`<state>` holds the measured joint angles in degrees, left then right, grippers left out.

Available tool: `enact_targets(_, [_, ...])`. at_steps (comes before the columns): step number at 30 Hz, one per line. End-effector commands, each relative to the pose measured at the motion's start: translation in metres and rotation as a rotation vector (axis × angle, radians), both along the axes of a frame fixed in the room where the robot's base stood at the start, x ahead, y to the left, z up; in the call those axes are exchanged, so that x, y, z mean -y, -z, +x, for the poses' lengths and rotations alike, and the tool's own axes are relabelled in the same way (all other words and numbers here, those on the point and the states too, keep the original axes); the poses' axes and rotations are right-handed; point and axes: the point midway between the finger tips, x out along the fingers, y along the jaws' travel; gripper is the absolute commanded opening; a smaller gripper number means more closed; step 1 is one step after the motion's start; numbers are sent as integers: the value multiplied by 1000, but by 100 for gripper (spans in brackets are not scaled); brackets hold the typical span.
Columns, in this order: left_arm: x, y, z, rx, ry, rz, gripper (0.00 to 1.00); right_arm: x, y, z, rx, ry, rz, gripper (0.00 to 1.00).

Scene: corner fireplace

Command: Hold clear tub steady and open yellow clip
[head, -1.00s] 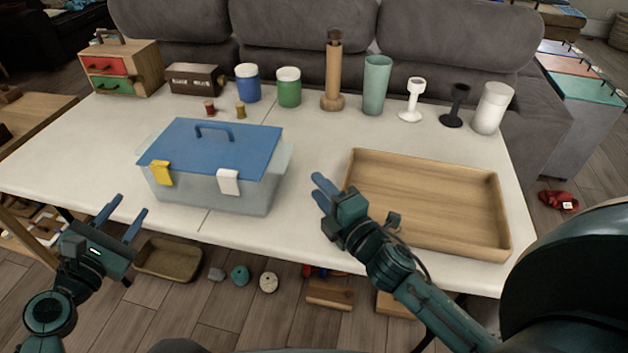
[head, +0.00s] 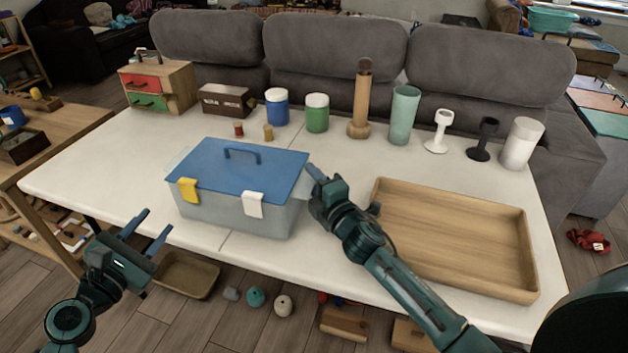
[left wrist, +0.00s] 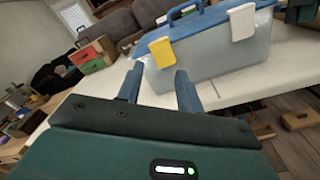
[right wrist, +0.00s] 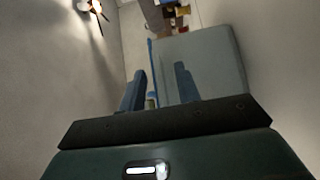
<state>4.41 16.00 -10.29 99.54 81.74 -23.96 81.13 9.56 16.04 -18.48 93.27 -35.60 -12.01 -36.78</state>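The clear tub (head: 222,213) with a blue lid (head: 215,168) and handle stands on the white table. Its front carries a yellow clip (head: 188,190) at left and a white clip (head: 253,204) at right. In the left wrist view the yellow clip (left wrist: 161,52) is just beyond my fingertips. My left gripper (head: 153,232) is open and empty, in front of the table edge, below and left of the clip. My right gripper (head: 314,178) is at the tub's right end. In the right wrist view its fingers (right wrist: 158,85) are apart, with the tub (right wrist: 200,70) ahead; contact is unclear.
A wooden tray (head: 455,240) lies right of my right arm. Jars, cups, spools, a wooden box and a small drawer chest (head: 158,85) line the table's back. Free tabletop (head: 100,175) is left of the tub.

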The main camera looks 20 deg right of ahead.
Motion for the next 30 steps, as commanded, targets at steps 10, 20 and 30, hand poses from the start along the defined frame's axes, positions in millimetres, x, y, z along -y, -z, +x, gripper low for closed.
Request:
enact_targets(10, [0,0,0,0,0,0,36,0,0,0,0,0,1,20])
enact_targets(20, [0,0,0,0,0,0,36,0,0,0,0,0,1,0])
enact_targets(30, [0,0,0,0,0,0,25,0,0,0,-1,0,1,0])
